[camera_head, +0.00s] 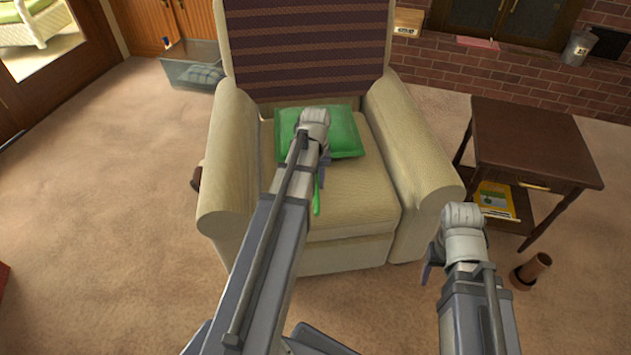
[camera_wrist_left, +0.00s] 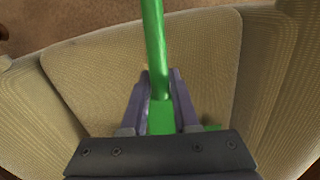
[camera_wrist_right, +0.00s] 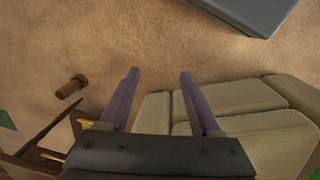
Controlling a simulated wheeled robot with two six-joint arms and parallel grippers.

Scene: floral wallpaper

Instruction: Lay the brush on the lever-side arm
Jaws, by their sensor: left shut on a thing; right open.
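The green brush shows its handle (camera_head: 317,197) over the armchair seat in the head view, and its long green rod (camera_wrist_left: 154,40) in the left wrist view. My left gripper (camera_head: 321,165) is shut on the brush; in the left wrist view its fingers (camera_wrist_left: 159,100) flank the green piece. The armchair's lever-side arm (camera_head: 226,165) is at the left, with a brown lever (camera_head: 196,178) on its outer side. My left gripper is to the right of that arm. My right gripper (camera_head: 430,262) is open and empty near the chair's right front; its spread fingers (camera_wrist_right: 159,100) show in the right wrist view.
A green cushion (camera_head: 345,134) lies at the back of the seat. The other chair arm (camera_head: 410,145) is at the right. A dark side table (camera_head: 540,145) with a yellow magazine (camera_head: 495,198) stands beyond it, and a brown cylinder (camera_head: 530,270) is on the carpet.

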